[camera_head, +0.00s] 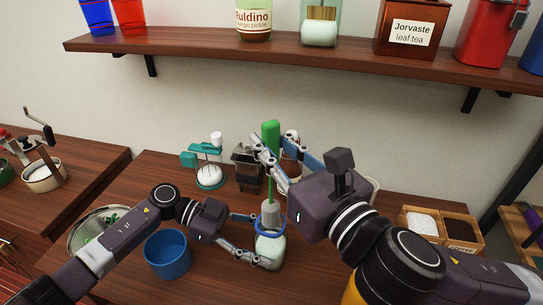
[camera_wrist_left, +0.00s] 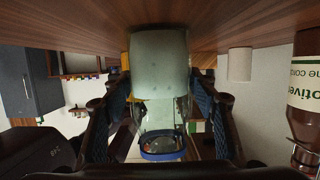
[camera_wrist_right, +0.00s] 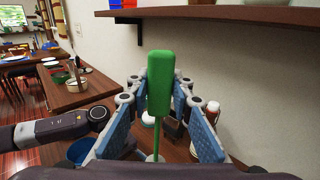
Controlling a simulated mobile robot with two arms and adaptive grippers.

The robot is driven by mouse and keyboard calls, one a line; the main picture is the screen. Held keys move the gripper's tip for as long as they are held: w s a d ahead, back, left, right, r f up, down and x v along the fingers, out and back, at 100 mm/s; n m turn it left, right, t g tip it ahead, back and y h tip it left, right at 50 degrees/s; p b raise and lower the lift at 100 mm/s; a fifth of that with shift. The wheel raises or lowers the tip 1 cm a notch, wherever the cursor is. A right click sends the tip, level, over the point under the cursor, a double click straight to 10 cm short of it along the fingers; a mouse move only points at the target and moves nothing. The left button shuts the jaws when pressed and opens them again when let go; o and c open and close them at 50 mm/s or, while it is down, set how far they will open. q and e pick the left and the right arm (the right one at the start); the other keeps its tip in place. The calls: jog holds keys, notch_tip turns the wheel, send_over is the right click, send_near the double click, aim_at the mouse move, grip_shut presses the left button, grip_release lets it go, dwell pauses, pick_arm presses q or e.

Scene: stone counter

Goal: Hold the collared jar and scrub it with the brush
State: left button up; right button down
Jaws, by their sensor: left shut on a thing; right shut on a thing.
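The collared jar (camera_head: 270,251) is pale grey-green with a blue collar (camera_head: 258,233) round its mouth, and stands upright at the counter's front. My left gripper (camera_head: 262,241) is shut on it from the left; the left wrist view shows the jar body (camera_wrist_left: 160,65) between the fingers, upside down. The brush has a green handle (camera_head: 270,138), a thin stem and a grey head (camera_head: 270,213). It is upright, its head at the collar; how far it reaches inside is hidden. My right gripper (camera_head: 272,150) is shut on the brush, whose handle (camera_wrist_right: 160,80) rises between its fingers.
A blue cup (camera_head: 167,255) and a metal bowl (camera_head: 90,232) stand left of the jar. A teal-and-white device (camera_head: 209,172) and a dark appliance (camera_head: 246,170) stand behind. A shelf (camera_head: 300,50) with containers runs above. Wooden boxes (camera_head: 440,228) are at the right.

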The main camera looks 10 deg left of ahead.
aim_at(271, 123)
jog(key=shift+r, duration=3.45)
pick_arm(q)
jog(key=o, duration=1.2)
jog(key=shift+c, duration=0.2)
